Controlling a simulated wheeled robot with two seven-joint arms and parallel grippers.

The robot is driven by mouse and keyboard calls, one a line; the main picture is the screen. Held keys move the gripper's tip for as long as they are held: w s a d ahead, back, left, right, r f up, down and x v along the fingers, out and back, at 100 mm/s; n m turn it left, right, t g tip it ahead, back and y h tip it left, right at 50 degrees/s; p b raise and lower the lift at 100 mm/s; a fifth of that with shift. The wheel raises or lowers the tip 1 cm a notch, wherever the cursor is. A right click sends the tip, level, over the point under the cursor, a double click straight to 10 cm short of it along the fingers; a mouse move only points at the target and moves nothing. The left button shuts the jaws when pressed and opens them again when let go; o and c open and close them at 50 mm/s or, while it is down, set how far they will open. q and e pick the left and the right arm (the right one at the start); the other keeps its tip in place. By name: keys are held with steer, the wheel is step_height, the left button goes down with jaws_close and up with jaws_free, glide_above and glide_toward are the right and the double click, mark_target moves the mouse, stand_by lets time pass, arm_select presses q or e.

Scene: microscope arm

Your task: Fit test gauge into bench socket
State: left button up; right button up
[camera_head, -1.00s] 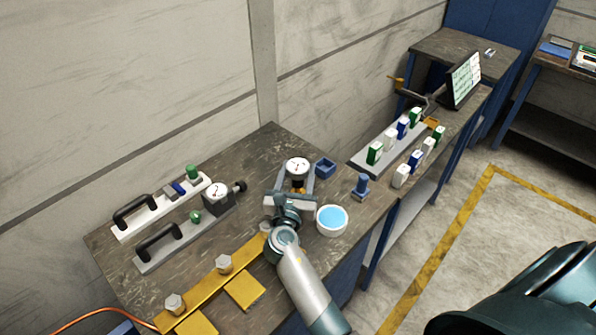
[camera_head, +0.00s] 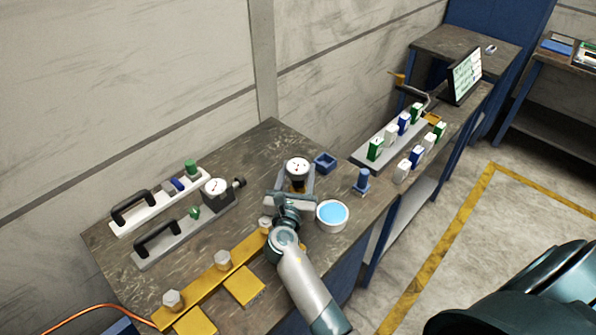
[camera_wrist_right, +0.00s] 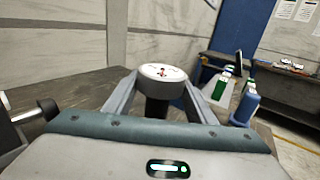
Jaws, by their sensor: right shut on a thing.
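My left gripper is not in view.
A white tub with blue contents (camera_head: 332,215) and a blue peg (camera_head: 362,182) stand to the right. Two handled fixtures (camera_head: 160,205), one with another dial, lie to the left. A yellow bolted bar (camera_head: 205,284) runs along the front. The back bench corner (camera_head: 265,145) is clear.

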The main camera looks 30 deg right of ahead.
steer(key=shift+f+b, duration=0.3)
steer(key=shift+f, duration=0.15)
steer(key=shift+r, duration=0.15)
steer(key=shift+r+p, duration=1.1)
steer(key=shift+p, duration=0.25)
steer(key=shift+p, duration=0.5)
stand_by(1.4)
steer(key=shift+f+b, duration=0.9)
steer(key=shift+f, duration=0.35)
stand_by(0.3)
steer(key=o, duration=1.2)
steer(key=shift+s+f, duration=0.1)
steer(key=shift+f, duration=0.05)
